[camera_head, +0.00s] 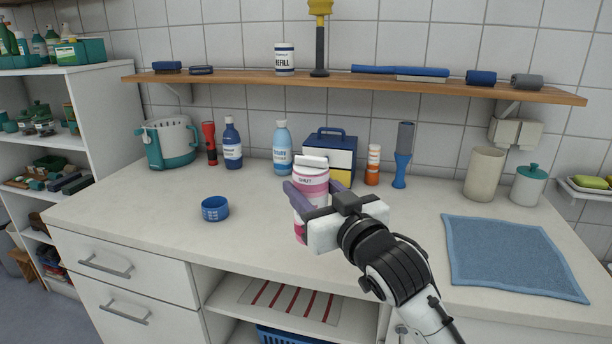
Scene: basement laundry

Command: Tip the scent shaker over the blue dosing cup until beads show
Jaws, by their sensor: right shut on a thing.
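The scent shaker (311,182) is a pink and white cylinder with a white cap, near the middle of the counter. My right gripper (312,201) is shut around it, and the gripper's fingers and palm hide part of its body. The shaker looks about upright; I cannot tell whether its base touches the counter. The blue dosing cup (215,209) stands on the counter to the left of the shaker, clear of my gripper. I see no beads in or around the cup. My left gripper is not in view.
Behind stand a teal and white basket (168,143), a dark blue bottle (232,144), a light blue bottle (282,147), a blue box (331,152) and an orange tube (373,165). A blue cloth (512,256) lies at right. The counter between cup and shaker is bare.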

